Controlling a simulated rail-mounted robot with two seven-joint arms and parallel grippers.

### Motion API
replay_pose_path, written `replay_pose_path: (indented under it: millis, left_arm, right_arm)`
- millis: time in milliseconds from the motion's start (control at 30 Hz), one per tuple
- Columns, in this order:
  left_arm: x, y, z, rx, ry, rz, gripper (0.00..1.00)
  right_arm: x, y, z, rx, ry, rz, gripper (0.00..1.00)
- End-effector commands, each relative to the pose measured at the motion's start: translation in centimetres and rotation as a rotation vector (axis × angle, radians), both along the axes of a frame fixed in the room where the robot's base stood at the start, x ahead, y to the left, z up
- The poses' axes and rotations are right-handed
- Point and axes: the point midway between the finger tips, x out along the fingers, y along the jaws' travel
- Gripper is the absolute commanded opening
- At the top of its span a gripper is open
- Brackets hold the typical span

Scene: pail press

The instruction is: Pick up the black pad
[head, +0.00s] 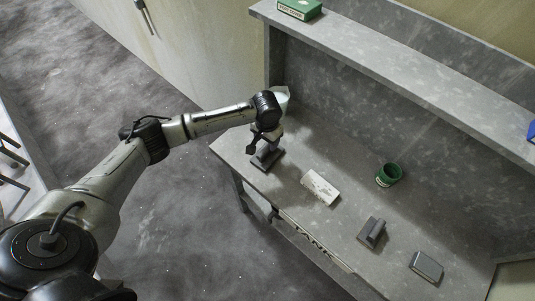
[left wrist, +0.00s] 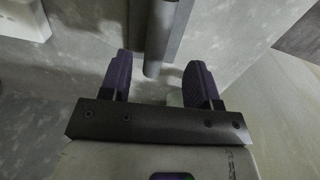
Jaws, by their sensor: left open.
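My left gripper (head: 262,140) hangs over the far-left end of the grey bench. A dark block with an upright part (head: 266,157) stands right under it, partly hidden by the gripper. In the left wrist view my purple fingers (left wrist: 160,82) are apart, and a dark grey bar with a rounded end (left wrist: 165,35) shows beyond and between them. Whether they touch it is unclear. A dark grey flat pad-like piece (head: 427,265) lies at the bench's near right, and a dark grey block with a raised grip (head: 372,232) lies left of it. I cannot tell which is the black pad.
A white box (head: 320,187) and a green pail (head: 388,175) stand mid-bench. A raised shelf (head: 400,70) runs along the back, with a green box (head: 299,9) on its left end. Bare bench lies between the items.

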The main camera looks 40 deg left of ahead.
Motion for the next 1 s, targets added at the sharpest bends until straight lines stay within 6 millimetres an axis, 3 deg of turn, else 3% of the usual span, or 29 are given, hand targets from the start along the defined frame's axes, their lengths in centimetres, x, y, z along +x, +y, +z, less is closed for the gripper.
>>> replay_pose_path:
  millis: [167,600,900,1000]
  left_arm:
    - [0.0,0.0,-0.7,0.001,0.0,-0.001,0.56]
    - [-0.1,-0.4,-5.5,0.001,0.001,0.0,0.56]
    - [-0.1,-0.5,-5.7,0.001,-0.001,-0.001,0.56]
    - [-0.1,-0.5,-5.7,0.001,-0.001,-0.001,0.48]
  right_arm:
    - [0.0,0.0,-0.1,0.0,0.0,0.0,1.0]
    - [0.0,0.2,-0.6,0.008,0.0,-0.006,1.0]
    - [0.0,0.3,-0.6,0.012,0.001,-0.008,1.0]
    - [0.0,0.3,-0.6,0.012,0.001,-0.008,1.0]
